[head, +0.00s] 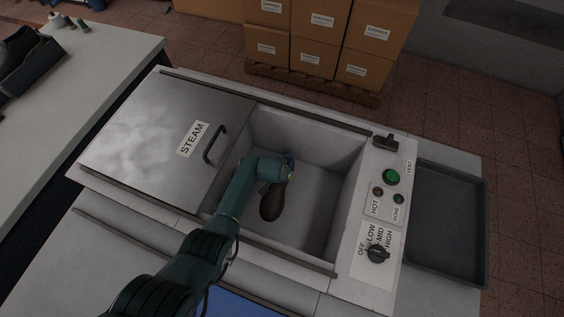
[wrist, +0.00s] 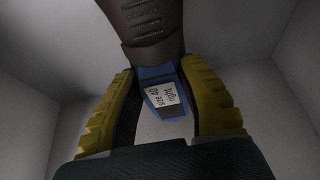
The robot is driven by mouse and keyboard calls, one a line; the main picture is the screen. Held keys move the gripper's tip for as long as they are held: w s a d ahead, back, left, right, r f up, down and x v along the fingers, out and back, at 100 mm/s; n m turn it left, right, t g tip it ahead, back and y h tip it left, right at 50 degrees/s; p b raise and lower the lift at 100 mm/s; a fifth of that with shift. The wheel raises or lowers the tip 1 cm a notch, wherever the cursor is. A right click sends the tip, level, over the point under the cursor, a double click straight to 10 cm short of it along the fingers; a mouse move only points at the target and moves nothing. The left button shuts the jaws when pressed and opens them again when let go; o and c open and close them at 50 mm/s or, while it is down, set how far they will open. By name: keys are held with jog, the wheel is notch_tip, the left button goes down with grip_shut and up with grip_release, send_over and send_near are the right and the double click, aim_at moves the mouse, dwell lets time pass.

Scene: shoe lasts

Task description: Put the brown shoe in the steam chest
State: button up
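The steam chest (head: 345,150) has its metal lid (head: 150,130), marked STEAM, slid to the left, leaving the right part of the well open. The brown shoe (head: 271,204) is inside this opening, below my gripper (head: 284,172). In the wrist view the brown shoe (wrist: 150,22) is at the top, with a blue last (wrist: 160,78) and its white size 40 label coming out of it. The yellow fingers of my gripper (wrist: 160,70) close on both sides of the blue last. I cannot tell whether the shoe touches the chest floor.
A control panel (head: 378,215) with a dial, lamps and a green button is right of the opening. A dark tray (head: 448,225) lies farther right. Stacked boxes (head: 315,35) stand behind. A table (head: 85,75) with a dark shoe is at the left. The chest walls surround my gripper closely.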

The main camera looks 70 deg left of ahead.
aim_at(278, 185)
jog(key=o, duration=0.4)
jog(key=shift+c, duration=0.2)
jog(key=shift+r, duration=0.1)
jog(key=p+v, duration=0.6)
jog(key=v, duration=0.6)
jog(key=shift+p, duration=0.3)
